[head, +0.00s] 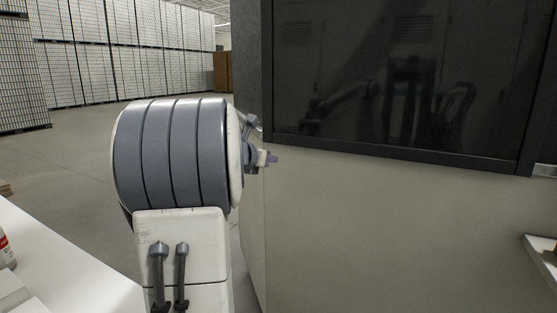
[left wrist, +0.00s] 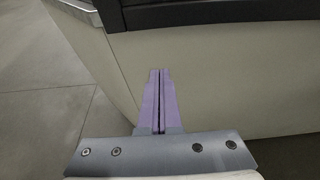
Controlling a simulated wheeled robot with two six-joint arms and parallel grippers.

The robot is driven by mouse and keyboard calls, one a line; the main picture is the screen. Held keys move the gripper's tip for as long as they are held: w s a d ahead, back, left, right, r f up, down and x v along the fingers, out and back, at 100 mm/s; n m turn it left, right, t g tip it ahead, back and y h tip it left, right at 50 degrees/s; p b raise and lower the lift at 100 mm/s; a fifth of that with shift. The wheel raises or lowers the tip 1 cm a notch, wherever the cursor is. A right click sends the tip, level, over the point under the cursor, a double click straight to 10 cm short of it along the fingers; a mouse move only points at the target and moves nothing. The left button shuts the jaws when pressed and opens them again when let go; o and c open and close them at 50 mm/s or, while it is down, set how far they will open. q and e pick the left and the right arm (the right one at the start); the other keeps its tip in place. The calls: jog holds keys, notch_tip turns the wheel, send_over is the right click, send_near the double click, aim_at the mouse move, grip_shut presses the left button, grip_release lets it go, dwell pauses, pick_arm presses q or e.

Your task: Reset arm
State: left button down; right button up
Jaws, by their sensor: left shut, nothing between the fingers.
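My left arm stands raised in the head view, its large grey joint filling the left middle. My left gripper (head: 271,158) shows just past that joint, small and partly hidden by it, in front of the pale machine's side. In the left wrist view the left gripper (left wrist: 160,72) has its two purple fingers together with nothing between them. They point toward the pale panel of the machine (left wrist: 220,75). My right gripper is in neither view.
The large machine (head: 400,225) with a dark window (head: 400,75) fills the right side. A white table (head: 65,265) is at the lower left. Stacked pallets of cans (head: 120,60) stand far back. Open floor (head: 75,160) lies between. A ledge (head: 543,255) shows at the right edge.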

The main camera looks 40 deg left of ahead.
pick_arm(q)
jog(key=w+d+f+n, duration=0.2)
jog(key=w+d+n, duration=0.2)
jog(key=d+n, duration=0.7)
jog(key=s+d+f+n+g+h, duration=0.1)
jog(key=s+d+f+n+g, duration=0.2)
jog(key=d, duration=0.6)
jog(key=s+d+f+n+g+h, duration=0.1)
jog(key=s+d+f+n, duration=0.15)
jog(key=d+f, duration=0.45)
jog(key=s+d+f+n+g+h, duration=0.1)
jog(key=s+d+f+n+g, duration=0.2)
jog(key=s+d, duration=0.45)
jog(key=s+d+f+n+g+h, duration=0.1)
jog(key=s+d+f+n+g, duration=0.3)
jog(key=s, duration=0.7)
jog(key=s+d+f+n+g, duration=0.2)
jog(key=s+d+f, duration=0.1)
jog(key=s+d, duration=0.5)
notch_tip(320, 180, up, 24)
jog(key=s+p, duration=0.2)
jog(key=p, duration=2.1)
jog(key=shift+a+g+p, duration=0.3)
jog(key=shift+a+p, duration=0.1)
jog(key=shift+f+n, duration=0.1)
jog(key=shift+n, duration=0.15)
